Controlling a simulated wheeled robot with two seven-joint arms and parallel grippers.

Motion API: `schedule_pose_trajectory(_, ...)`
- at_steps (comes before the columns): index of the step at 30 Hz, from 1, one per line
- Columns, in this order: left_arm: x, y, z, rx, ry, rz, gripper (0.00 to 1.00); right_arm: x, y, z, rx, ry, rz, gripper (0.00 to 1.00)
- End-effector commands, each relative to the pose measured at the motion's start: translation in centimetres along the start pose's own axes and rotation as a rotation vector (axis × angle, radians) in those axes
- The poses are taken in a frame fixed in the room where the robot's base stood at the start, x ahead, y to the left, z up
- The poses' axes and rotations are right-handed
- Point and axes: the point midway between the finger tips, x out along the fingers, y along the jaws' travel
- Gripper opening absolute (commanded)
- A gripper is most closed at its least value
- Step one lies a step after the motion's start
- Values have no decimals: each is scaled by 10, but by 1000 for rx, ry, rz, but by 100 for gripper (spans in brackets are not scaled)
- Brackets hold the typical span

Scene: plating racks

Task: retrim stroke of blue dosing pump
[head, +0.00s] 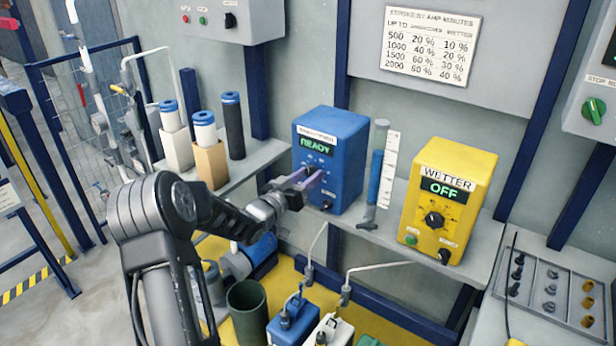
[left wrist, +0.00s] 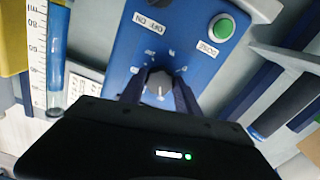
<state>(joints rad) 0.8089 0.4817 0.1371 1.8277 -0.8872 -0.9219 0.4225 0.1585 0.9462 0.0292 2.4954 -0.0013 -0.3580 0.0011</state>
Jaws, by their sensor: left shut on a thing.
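The blue dosing pump (head: 330,152) stands on the grey shelf, and its display reads READY. My left gripper (head: 310,177) reaches its front face from the left. In the left wrist view the pump's blue panel (left wrist: 200,60) shows a grey knob (left wrist: 160,86) with a white pointer line, and my left gripper (left wrist: 161,92) is shut on this knob. A green DOSE button (left wrist: 221,27) and an OFF ON label show on the panel. The scale around the knob is partly hidden by the fingers. My right gripper is not in view.
A measuring cylinder with blue liquid (head: 375,178) stands right of the pump. The yellow wetter pump (head: 447,200) reads OFF. Filter cartridges (head: 233,125) stand to the left. A stroke chart (head: 430,45) hangs on the wall. Containers (head: 290,320) stand below the shelf.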

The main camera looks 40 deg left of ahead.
Motion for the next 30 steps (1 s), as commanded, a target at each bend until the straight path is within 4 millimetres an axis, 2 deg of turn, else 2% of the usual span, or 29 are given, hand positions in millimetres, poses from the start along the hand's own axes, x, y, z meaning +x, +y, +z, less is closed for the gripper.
schedule_pose_trajectory(1,0,0,0,0,0,0,18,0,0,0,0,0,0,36)
schedule_pose_trajectory(8,0,0,0,0,0,0,0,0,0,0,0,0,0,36)
schedule_pose_trajectory(14,0,0,1,7,0,0,0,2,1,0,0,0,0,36)
schedule_pose_trajectory(20,0,-1,2,56,2,0,0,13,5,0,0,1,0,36)
schedule_pose_trajectory(30,0,-2,6,263,2,0,0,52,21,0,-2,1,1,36)
